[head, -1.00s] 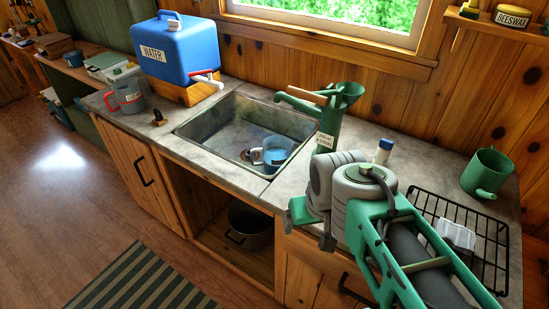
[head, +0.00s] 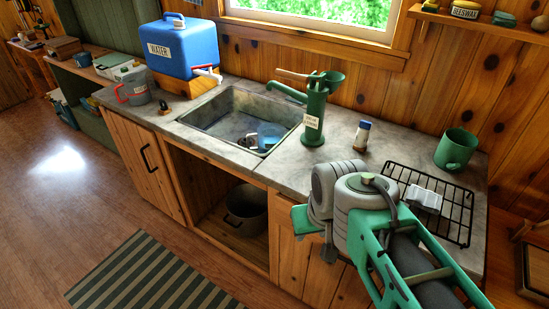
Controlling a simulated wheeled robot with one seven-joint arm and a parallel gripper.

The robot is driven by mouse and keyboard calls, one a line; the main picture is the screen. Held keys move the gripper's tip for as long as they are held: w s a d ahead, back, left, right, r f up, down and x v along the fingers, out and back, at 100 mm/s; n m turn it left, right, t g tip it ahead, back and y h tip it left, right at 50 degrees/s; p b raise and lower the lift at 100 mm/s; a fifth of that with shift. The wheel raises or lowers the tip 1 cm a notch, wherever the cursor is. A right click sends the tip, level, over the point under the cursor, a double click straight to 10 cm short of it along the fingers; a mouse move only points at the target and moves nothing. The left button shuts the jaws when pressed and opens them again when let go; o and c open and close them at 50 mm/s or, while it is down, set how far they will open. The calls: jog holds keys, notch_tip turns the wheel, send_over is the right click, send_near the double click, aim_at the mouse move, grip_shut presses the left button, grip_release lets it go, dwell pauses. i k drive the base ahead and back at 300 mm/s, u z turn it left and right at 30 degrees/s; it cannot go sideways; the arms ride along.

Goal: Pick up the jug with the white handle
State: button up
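A small bluish jug (head: 270,141) sits in the sink basin, near its front right part. A pale, whitish piece at its left side looks like its handle, but it is too small to be sure. A grey jug (head: 136,88) with a red handle stands on the counter left of the sink. My gripper (head: 301,220) is at the end of my green and grey arm, at the front edge of the counter, right of the sink and apart from both jugs. Its fingers are mostly hidden by the arm, so its opening does not show.
The sink (head: 186,121) has raised walls. A green hand pump (head: 314,115) stands at its right and a blue water container (head: 180,48) behind left. Floor is open at left.

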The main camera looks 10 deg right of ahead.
aim_at(269, 135)
jog(key=u, duration=0.8)
jog(key=i, duration=0.5)
jog(key=u, duration=1)
jog(key=i, duration=1.7)
jog(key=z, duration=0.95)
jog(key=i, duration=0.75)
jog(key=z, duration=0.75)
